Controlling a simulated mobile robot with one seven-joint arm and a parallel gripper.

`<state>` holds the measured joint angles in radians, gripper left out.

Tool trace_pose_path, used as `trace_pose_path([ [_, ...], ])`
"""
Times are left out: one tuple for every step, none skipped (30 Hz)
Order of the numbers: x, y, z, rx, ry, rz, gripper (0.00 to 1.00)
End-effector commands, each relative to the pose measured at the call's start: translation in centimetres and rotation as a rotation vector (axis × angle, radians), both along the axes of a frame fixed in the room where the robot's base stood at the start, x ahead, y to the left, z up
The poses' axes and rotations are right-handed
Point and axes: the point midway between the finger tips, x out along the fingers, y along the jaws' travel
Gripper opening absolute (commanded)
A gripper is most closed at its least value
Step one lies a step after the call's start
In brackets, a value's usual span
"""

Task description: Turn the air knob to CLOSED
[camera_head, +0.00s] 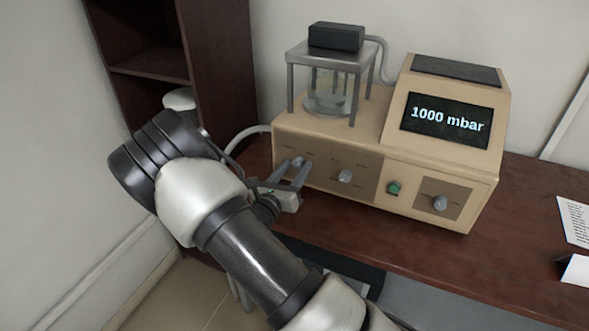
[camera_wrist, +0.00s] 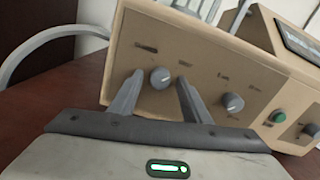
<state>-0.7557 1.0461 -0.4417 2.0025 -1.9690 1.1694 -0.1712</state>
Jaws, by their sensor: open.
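The beige machine (camera_head: 300,178) has several grey knobs on its front panel. The leftmost knob (camera_head: 297,162) stands between the tips of my gripper (camera_head: 291,167), which is open. The wrist view shows this knob (camera_wrist: 160,77) between the two spread fingers of my gripper (camera_wrist: 160,82), with a gap on each side. A middle knob (camera_head: 345,176) is to the right of the fingers; it also shows in the wrist view (camera_wrist: 233,102). A right knob (camera_head: 440,202) sits on a separate dark plate. The small labels are unreadable, so I cannot tell which knob is for air.
A green button (camera_head: 394,187) is between the middle and right knobs. The display (camera_head: 447,119) reads 1000 mbar. A glass chamber (camera_head: 330,90) in a metal frame stands on top. The dark red table (camera_head: 420,258) is clear in front; papers (camera_head: 574,222) lie at right.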

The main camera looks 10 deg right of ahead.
Motion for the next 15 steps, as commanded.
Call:
trace_pose_path([
  [-0.02,0.01,0.0,0.0,0.0,0.0,0.38],
  [-0.02,0.01,0.0,0.0,0.0,0.0,0.33],
  [-0.01,0.02,0.0,0.0,0.0,0.0,0.26],
  [-0.02,0.02,0.0,0.0,0.0,0.0,0.21],
  [-0.02,0.03,0.0,0.0,0.0,0.0,0.16],
  [-0.02,0.02,0.0,0.0,0.0,0.0,0.1],
  [-0.02,0.03,0.0,0.0,0.0,0.0,0.04],
  [-0.03,0.02,0.0,0.0,0.0,0.0,0.02],
  [-0.03,0.02,0.0,0.0,0.0,0.0,0.02],
  [-0.03,0.03,0.01,-0.001,0.001,0.0,0.02],
  [-0.03,0.03,0.02,-0.002,0.001,0.0,0.02],
  [-0.03,0.03,0.03,-0.004,0.003,0.0,0.02],
  [-0.03,0.04,0.05,-0.006,0.005,0.0,0.02],
  [-0.04,0.03,0.06,-0.01,0.007,0.0,0.02],
  [-0.04,0.04,0.09,-0.017,0.012,0.0,0.02],
])
